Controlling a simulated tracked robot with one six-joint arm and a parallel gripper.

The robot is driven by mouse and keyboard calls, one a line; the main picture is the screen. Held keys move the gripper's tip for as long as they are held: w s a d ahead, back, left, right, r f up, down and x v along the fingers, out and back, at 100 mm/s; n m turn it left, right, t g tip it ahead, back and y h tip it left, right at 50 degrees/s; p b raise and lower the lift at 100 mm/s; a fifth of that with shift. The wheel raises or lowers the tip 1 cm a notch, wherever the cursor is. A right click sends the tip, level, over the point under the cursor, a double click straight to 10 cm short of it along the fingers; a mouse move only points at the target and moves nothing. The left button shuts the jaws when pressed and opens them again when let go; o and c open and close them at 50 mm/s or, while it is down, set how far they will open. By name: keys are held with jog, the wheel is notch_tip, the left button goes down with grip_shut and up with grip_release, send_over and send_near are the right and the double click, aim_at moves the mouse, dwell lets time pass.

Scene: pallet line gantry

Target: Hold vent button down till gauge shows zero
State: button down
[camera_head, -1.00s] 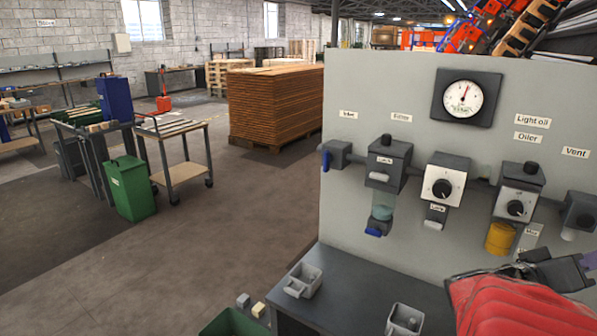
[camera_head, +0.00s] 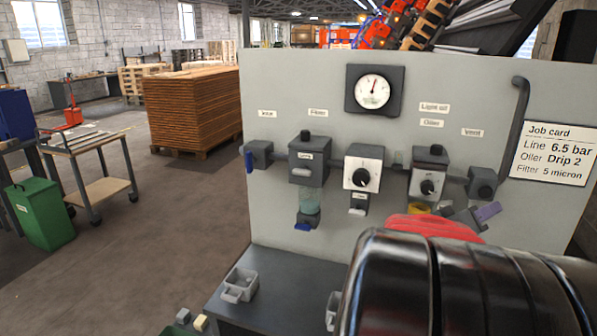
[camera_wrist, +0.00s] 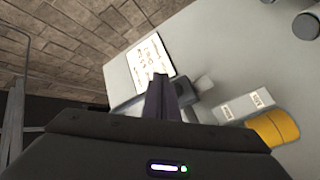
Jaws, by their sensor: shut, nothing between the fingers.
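The round white gauge (camera_head: 374,88) in its dark square housing is at the top of the grey panel. Its needle points up and slightly right, not at the low end; its numbers are too small to read. The dark vent block (camera_head: 482,182), with a round button (camera_head: 486,191) on its front, is under the Vent label at the right. My gripper (camera_head: 487,212) is shut and empty just below the vent block in the head view. In the wrist view the closed fingers (camera_wrist: 163,92) are beside the vent block (camera_wrist: 187,92); I cannot tell whether they touch it.
The job card (camera_head: 549,153) is right of the vent, beside a dark vertical pipe (camera_head: 516,125). The oiler knob (camera_head: 427,187) and regulator knob (camera_head: 361,177) are to the left. A yellow bowl (camera_wrist: 272,128) is close to my gripper. A bench (camera_head: 275,285) runs below the panel.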

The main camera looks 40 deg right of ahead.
aim_at(492, 193)
jog(key=shift+w+d, duration=0.45)
jog(key=shift+d, duration=0.35)
jog(key=shift+w+d, duration=0.45)
jog(key=shift+d, duration=0.35)
jog(key=shift+w+d, duration=0.1)
jog(key=shift+d, duration=0.05)
dwell(0.8)
jog(key=shift+d, duration=0.25)
jog(key=shift+w+d, duration=0.4)
jog(key=shift+d, duration=0.05)
dwell(4.8)
